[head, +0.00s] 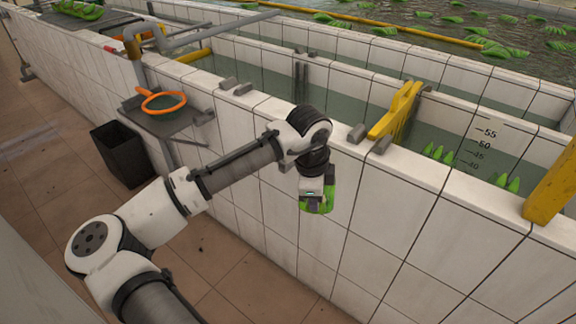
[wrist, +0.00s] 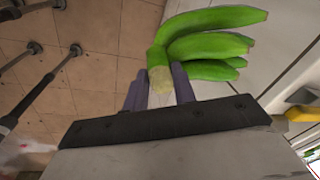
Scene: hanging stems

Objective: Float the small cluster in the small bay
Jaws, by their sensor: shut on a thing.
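A small cluster of green bananas (wrist: 210,45) is held by its pale cut crown between the two fingers of my gripper (wrist: 159,88) in the wrist view. In the head view my gripper (head: 314,190) hangs outside the tiled tank wall, and the green cluster (head: 326,203) shows partly behind it, below the wall's top. The tank beyond the wall is split into water-filled bays. A yellow gate (head: 397,110) stands between a middle stretch of water (head: 340,90) and a right bay (head: 455,150) with several green fruit tips and a depth scale. I cannot tell which bay is the small one.
The white tiled wall (head: 400,200) stands between my gripper and the water. Grey blocks (head: 357,133) and a yellow post (head: 552,190) sit on its top. An orange hoop (head: 162,102) lies on a side shelf above a black bin (head: 122,153). Many bunches float in the far tank.

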